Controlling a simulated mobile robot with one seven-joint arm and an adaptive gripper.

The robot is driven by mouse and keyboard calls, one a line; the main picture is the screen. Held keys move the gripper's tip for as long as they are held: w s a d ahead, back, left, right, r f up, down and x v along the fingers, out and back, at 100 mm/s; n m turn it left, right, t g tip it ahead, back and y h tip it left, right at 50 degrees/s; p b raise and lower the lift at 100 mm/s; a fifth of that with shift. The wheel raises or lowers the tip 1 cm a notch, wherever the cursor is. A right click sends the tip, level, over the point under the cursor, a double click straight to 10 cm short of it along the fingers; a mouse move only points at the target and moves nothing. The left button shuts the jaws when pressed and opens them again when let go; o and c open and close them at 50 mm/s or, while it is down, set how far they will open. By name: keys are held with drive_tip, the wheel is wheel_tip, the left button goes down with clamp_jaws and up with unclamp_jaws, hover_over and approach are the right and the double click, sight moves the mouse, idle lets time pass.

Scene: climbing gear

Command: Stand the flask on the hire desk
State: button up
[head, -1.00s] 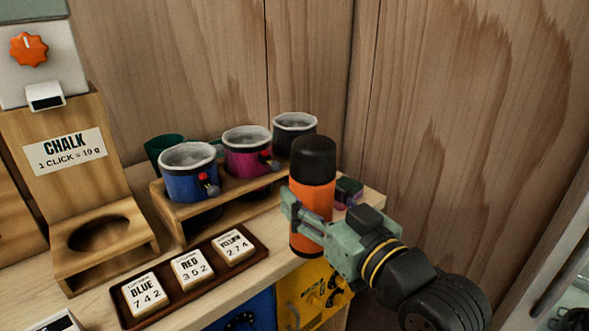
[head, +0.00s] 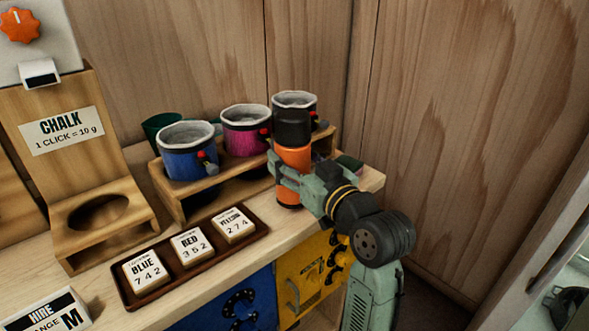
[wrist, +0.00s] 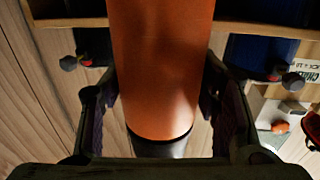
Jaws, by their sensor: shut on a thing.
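The orange flask (head: 293,188) with a black cap is upright at the right part of the hire desk (head: 225,262), in front of the wooden rack. My gripper (head: 287,175) is shut on its middle. In the wrist view the flask's orange body (wrist: 160,65) fills the centre between both fingers. The flask's base is over the desk top near the front edge; I cannot tell whether it touches the wood.
A wooden rack (head: 180,205) holds blue, magenta and dark chalk bags just behind the flask. A brown tray (head: 128,290) with number tiles lies to the left. A chalk stand (head: 70,215) is further left. Blue and yellow lockers (head: 300,268) are below the front edge.

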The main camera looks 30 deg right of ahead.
drive_tip(key=shift+f, duration=0.2)
drive_tip(key=shift+f, duration=0.1)
drive_tip(key=shift+f, duration=0.15)
drive_tip(key=o, duration=1.5)
drive_tip(key=shift+c, duration=0.2)
drive_tip(key=shift+r+p, duration=0.3)
drive_tip(key=shift+r, duration=0.05)
drive_tip(key=s+b, duration=0.1)
drive_tip(key=s, duration=1.1)
drive_tip(key=shift+a+f+b, duration=0.15)
drive_tip(key=shift+a+b, duration=0.05)
drive_tip(key=shift+b, duration=0.15)
